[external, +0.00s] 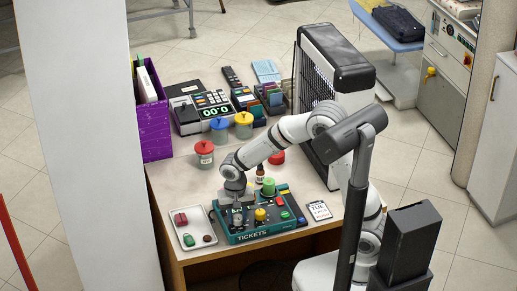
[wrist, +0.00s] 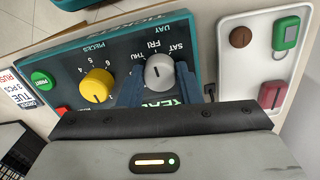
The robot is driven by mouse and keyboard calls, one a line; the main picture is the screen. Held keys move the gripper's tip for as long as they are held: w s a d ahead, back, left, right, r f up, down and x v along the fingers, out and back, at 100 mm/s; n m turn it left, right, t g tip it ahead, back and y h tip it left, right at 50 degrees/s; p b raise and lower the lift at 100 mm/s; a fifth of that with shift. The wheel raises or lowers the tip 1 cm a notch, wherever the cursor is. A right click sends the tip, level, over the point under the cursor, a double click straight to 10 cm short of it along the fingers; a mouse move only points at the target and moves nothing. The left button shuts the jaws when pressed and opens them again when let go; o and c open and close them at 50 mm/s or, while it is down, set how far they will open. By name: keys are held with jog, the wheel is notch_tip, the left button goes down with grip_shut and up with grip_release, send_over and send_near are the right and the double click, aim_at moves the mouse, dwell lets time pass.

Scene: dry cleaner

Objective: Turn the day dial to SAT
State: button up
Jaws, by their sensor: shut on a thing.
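The teal ticket machine (external: 254,237) sits on the counter's front part, and its panel (wrist: 120,50) fills the upper left of the wrist view. The grey day dial (wrist: 159,72) is on that panel, with THU, FRI and SAT labels around its upper side. A small dark mark shows on the dial's face; I cannot tell exactly which label it points to. My gripper (wrist: 161,84) has a dark blue finger on each side of the dial and is shut on it.
A yellow PIECES dial (wrist: 97,85) and a green PRINT button (wrist: 42,80) are beside the day dial. A white tray (external: 186,239) with small coloured items stands left of the machine. A ticket card (external: 319,210) lies right. Lidded jars (external: 204,154) stand behind.

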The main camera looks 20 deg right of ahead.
aim_at(237, 217)
jog(key=m, duration=0.4)
jog(key=shift+m, duration=0.3)
jog(key=shift+w+m, duration=0.1)
jog(key=shift+m, duration=1.7)
jog(key=o, duration=1)
jog(key=shift+w+a+r, duration=0.1)
jog(key=shift+r, duration=3.8)
